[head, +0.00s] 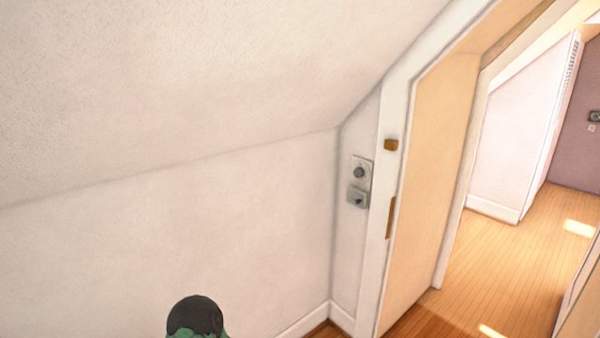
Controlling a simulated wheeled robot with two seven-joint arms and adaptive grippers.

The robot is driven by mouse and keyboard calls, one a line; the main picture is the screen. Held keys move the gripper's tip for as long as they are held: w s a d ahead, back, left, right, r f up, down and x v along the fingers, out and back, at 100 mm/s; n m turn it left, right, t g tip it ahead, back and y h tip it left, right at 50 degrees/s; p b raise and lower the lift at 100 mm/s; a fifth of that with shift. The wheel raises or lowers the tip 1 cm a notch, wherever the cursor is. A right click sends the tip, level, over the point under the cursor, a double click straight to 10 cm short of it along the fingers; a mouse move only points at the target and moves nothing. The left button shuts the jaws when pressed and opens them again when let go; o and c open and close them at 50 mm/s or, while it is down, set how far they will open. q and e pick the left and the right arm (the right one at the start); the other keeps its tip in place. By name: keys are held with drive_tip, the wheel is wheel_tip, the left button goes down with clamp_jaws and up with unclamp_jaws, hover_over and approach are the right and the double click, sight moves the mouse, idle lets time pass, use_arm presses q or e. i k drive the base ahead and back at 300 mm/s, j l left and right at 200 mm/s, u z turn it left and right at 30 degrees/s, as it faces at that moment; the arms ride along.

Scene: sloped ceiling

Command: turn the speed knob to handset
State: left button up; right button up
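A grey wall plate with a round dark knob (359,172) is on the narrow white wall beside the door frame. A second grey unit (357,197) with a small dark round part sits just below it. The markings on both are too small to read, so I cannot tell which way the knob points or which one is the speed knob. Neither of my grippers is in view. A dark rounded piece with green below it shows at the bottom edge, apart from the knob; it seems to be part of my arm.
The sloped ceiling (200,80) comes down low over the left wall. A white door frame (395,200) stands just right of the knob plate, with an open doorway to a wooden floor (510,260). A small brown block (390,144) is on the frame.

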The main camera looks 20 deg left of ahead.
sight(359, 171)
drive_tip(key=u, duration=0.3)
drive_tip(key=i+l+u, duration=0.15)
drive_tip(key=u, duration=0.25)
drive_tip(key=i+l+u, duration=0.15)
drive_tip(key=u, duration=0.25)
drive_tip(key=i+l+u, duration=0.1)
drive_tip(key=l+u, duration=0.25)
